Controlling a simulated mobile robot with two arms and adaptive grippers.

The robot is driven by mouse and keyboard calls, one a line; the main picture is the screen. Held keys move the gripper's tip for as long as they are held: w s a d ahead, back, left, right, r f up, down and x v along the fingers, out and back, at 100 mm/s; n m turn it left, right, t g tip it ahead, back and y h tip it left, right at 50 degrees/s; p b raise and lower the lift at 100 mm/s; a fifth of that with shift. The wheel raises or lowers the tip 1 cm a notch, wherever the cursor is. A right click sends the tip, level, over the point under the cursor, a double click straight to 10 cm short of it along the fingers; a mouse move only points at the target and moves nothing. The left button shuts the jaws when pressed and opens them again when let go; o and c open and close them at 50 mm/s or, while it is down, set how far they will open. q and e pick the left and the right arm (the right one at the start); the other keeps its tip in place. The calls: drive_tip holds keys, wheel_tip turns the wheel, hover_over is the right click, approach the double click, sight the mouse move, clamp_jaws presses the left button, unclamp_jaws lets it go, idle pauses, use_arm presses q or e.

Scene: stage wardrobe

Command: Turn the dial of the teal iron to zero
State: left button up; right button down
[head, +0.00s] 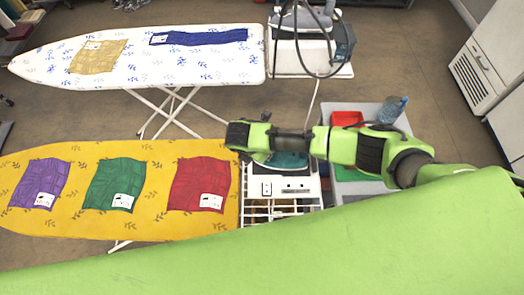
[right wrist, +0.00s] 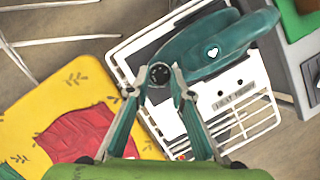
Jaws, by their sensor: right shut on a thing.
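The teal iron (right wrist: 225,42) lies on the white metal rest at the end of the yellow ironing board. In the head view only part of the iron (head: 287,160) shows under my right arm. Its round black dial (right wrist: 159,74) with light marks is at the iron's left end in the right wrist view. The mark it points to is too small to read. My right gripper (right wrist: 159,80) is shut on the dial, with one fingertip on each side. In the head view its fingers are hidden. My left gripper is not in view.
The white rest (head: 290,187) has a wire rack. The yellow board (head: 150,155) holds purple, green and red cloths. A white board (head: 120,65) stands behind, with another iron (head: 305,20) on a dark station. A grey cart (head: 385,115) with red and green bins stands right.

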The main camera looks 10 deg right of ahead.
idle(0.5)
drive_tip(key=c, duration=1.8)
unclamp_jaws()
drive_tip(key=v, duration=1.2)
drive_tip(key=shift+d, duration=0.15)
